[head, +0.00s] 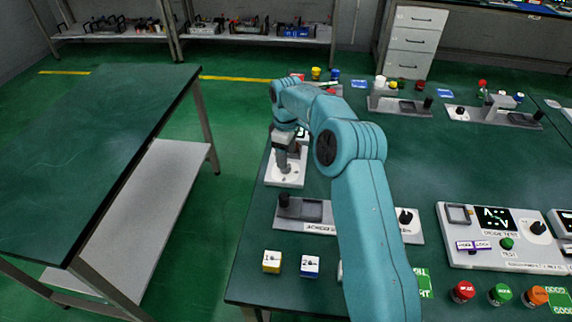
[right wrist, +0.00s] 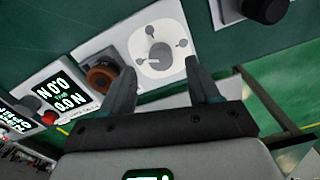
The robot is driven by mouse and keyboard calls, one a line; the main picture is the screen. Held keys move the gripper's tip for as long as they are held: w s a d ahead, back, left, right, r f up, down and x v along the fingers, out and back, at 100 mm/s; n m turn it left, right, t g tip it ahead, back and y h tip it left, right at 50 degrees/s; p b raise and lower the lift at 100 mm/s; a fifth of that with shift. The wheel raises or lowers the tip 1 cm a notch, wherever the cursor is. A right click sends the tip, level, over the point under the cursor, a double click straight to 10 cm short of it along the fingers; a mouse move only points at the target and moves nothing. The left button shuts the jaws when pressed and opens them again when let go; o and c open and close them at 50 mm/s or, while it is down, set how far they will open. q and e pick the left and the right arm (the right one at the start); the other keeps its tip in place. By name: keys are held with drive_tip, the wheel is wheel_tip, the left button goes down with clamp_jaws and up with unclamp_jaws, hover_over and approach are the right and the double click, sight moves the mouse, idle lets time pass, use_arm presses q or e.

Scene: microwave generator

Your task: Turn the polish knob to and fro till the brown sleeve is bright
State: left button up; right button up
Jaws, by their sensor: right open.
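A white plate with a round dial and a grey knob (right wrist: 160,54) lies before my right gripper (right wrist: 160,72) in the right wrist view. The gripper is open, its two fingers apart on either side of the knob's line, with nothing held. I cannot tell whether the fingers reach around the knob. A brown round piece (right wrist: 101,78) sits on a grey mount left of the plate; I cannot tell if it is the sleeve. In the head view my right gripper (head: 286,166) points down over the white plate (head: 284,181), which hides the knob. My left gripper is out of view.
A panel with lit readouts (right wrist: 57,97) lies beyond the brown piece. In the head view a grey-white fixture (head: 300,225) with black knobs lies nearer, then two numbered blocks (head: 272,261). A test panel (head: 505,253) stands right. The left table (head: 110,120) is bare.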

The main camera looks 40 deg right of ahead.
wheel_tip(320, 180, down, 4)
drive_tip(key=shift+f, duration=0.1)
drive_tip(key=shift+a, duration=0.1)
drive_tip(key=c, duration=1)
drive_tip(key=shift+c, duration=0.2)
drive_tip(key=shift+m, duration=0.3)
drive_tip(key=m, duration=0.5)
drive_tip(key=shift+m, duration=0.3)
drive_tip(key=m, duration=0.6)
drive_tip(key=shift+w+b, duration=0.1)
drive_tip(key=shift+b, duration=0.2)
drive_tip(key=shift+m, duration=0.4)
